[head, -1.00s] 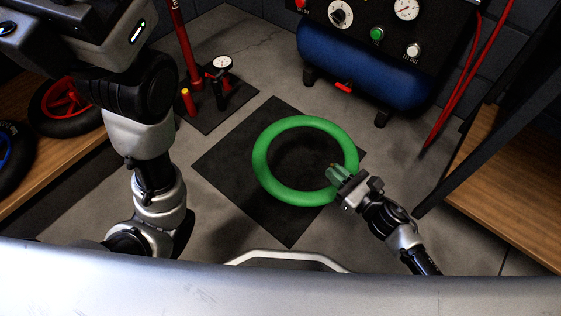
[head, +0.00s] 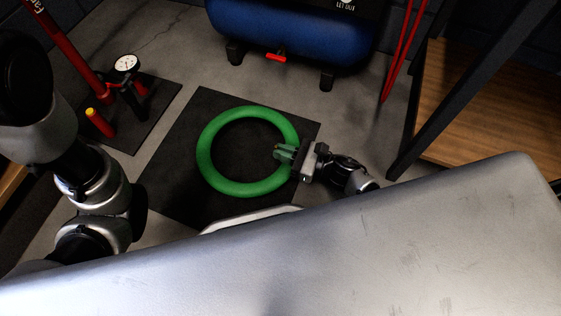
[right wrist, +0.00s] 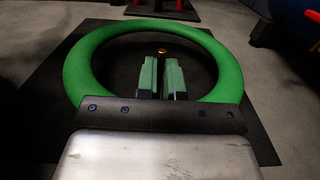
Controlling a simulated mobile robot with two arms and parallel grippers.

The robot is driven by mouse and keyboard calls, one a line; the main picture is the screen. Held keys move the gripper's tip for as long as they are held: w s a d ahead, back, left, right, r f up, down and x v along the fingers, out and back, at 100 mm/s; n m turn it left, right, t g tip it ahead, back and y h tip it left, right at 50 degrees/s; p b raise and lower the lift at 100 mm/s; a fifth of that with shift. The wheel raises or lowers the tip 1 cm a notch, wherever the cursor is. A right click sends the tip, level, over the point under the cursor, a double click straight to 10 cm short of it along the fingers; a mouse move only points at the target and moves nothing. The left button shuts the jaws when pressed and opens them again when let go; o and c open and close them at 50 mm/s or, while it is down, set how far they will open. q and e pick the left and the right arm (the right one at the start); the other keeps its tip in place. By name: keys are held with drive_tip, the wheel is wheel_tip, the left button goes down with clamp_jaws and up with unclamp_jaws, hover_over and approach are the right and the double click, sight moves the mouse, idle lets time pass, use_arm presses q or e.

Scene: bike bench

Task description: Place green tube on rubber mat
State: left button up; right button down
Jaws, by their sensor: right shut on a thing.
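The green tube (head: 207,160) is a thick ring lying flat over the black rubber mat (head: 172,160). In the right wrist view the tube (right wrist: 78,75) also lies over the mat (right wrist: 45,100). I cannot tell whether it rests fully on the mat or is slightly above it. My right gripper (head: 284,152) is at the ring's right side in the head view, shut on the tube. Its fingertips (right wrist: 161,78) point in over the ring's open middle.
A red floor pump (head: 75,45) with a gauge stands on a smaller dark mat (head: 150,112) at the upper left. A blue compressor tank (head: 285,30) stands behind the mat. A wooden shelf (head: 470,105) with dark posts is at the right. Concrete floor around the mat is clear.

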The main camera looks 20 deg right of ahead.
wheel_tip(320, 180, down, 4)
drive_tip(key=b, duration=0.2)
drive_tip(key=shift+f+b, duration=0.1)
drive_tip(key=shift+b, duration=0.3)
drive_tip(key=c, duration=1.3)
unclamp_jaws()
drive_tip(key=shift+o, duration=0.2)
